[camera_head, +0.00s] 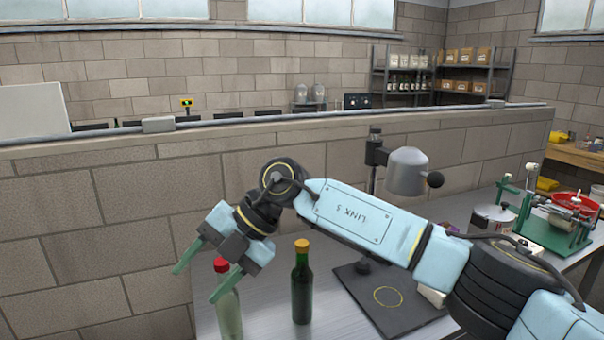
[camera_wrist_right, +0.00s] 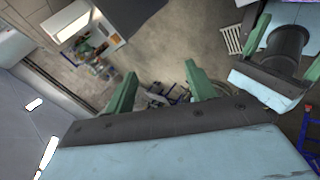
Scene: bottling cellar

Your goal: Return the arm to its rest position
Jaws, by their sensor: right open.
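My right arm reaches in from the right in the head view. Its gripper (camera_head: 194,283) is open and empty, with the two green fingers spread apart, above the left end of the metal table. The right wrist view shows the same fingers apart (camera_wrist_right: 157,92) with nothing between them. It looks out over the floor.
A dark green bottle with an orange cap (camera_head: 302,288) and a pale bottle with a red cap (camera_head: 229,312) stand upright on the table (camera_head: 270,322), close to the gripper. A dark board with a yellow ring (camera_head: 408,318) and a grey-headed stand (camera_head: 407,172) are behind the arm. A block wall (camera_head: 130,220) borders the table.

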